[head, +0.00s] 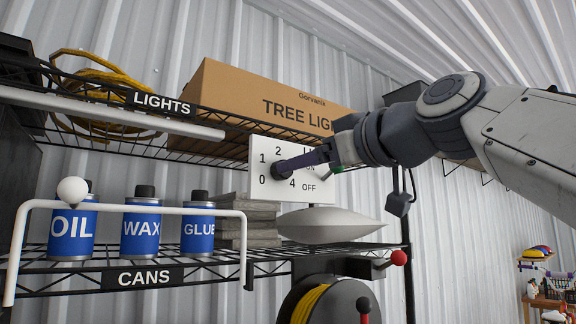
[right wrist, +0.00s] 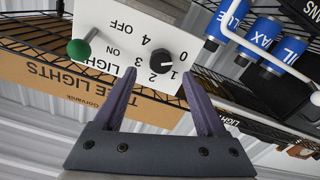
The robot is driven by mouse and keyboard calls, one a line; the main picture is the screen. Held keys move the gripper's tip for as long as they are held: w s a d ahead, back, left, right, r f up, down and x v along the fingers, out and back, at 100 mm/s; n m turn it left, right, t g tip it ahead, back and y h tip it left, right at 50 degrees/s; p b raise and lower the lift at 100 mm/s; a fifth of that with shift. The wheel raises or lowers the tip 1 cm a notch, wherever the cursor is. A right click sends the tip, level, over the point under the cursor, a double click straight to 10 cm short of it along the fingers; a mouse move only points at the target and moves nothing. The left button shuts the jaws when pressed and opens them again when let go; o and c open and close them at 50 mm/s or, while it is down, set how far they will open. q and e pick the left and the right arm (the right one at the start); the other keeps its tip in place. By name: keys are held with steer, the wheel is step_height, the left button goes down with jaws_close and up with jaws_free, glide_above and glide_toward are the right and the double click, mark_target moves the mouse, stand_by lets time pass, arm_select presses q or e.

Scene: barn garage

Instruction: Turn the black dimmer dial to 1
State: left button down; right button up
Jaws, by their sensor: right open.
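The black dimmer dial (right wrist: 161,62) sits on a white panel (right wrist: 118,22) with the numbers 0 to 4 around it. In the right wrist view the panel appears upside down. A small white mark on the dial faces the 0 and 1 side, but I cannot tell which number it meets. My right gripper (right wrist: 159,74) is open, with one finger on each side of the dial. I cannot tell whether the fingers touch it. In the head view the gripper (head: 284,168) partly covers the dial and the panel (head: 262,153). My left gripper is out of view.
A green-tipped switch (right wrist: 79,48) marked ON and OFF is beside the dial. A tree lights box (head: 240,92) stands on the upper shelf behind. Blue cans (head: 141,228) stand on the lower shelf, left. A grey pointed object (head: 330,224) lies below the panel.

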mark_target(278, 176)
steer(key=p+x, duration=0.1)
steer(key=x, duration=0.4)
steer(key=shift+p, duration=0.4)
jaws_close()
